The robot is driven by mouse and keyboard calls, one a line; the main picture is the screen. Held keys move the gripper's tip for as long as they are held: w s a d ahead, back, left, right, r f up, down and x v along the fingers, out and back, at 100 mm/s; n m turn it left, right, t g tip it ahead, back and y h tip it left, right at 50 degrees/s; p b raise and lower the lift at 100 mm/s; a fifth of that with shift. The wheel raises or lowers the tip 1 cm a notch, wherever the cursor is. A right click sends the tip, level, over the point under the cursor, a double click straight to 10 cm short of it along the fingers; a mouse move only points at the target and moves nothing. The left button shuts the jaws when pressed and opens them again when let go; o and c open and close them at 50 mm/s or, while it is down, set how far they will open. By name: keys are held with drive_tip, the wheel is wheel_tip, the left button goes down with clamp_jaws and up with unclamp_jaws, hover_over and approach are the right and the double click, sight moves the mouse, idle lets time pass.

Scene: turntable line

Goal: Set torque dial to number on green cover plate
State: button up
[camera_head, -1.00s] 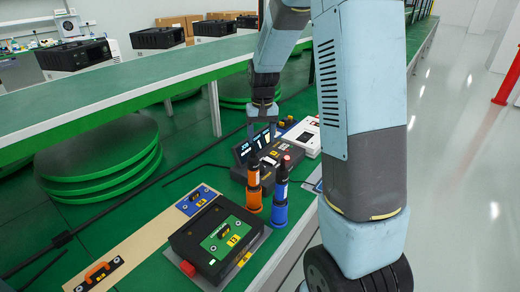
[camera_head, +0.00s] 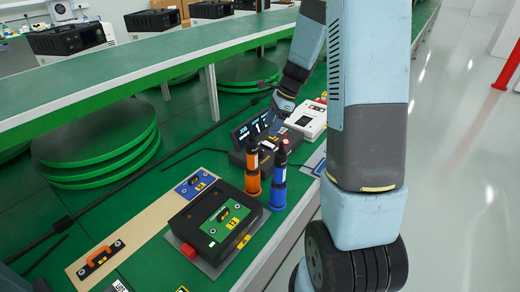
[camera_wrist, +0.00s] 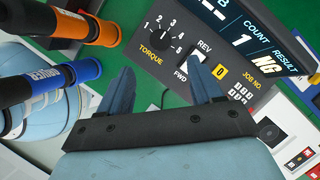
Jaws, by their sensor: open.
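The green cover plate (camera_head: 219,221) lies on top of a black box, with a small yellow label (camera_head: 232,223) whose number is too small to read surely. The dark controller (camera_head: 240,156) stands farther along the bench. In the wrist view its black TORQUE dial (camera_wrist: 165,46) is ringed by numbers 1 to 5; I cannot tell surely where it points. A REV/FWD switch (camera_wrist: 196,62) is right of it. My gripper (camera_wrist: 162,66) is open and empty, its blue fingers apart just below the dial in the picture. In the head view my gripper (camera_head: 281,108) is over the controller.
An orange driver (camera_head: 253,180) and a blue driver (camera_head: 279,188) stand upright between the black box and controller. They also show left of my fingers in the wrist view. A white box (camera_head: 306,119) is beyond the controller. A green shelf (camera_head: 110,92) runs behind.

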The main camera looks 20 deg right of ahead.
sight(259, 152)
drive_tip(key=x, duration=1.1)
drive_tip(key=shift+f, duration=0.2)
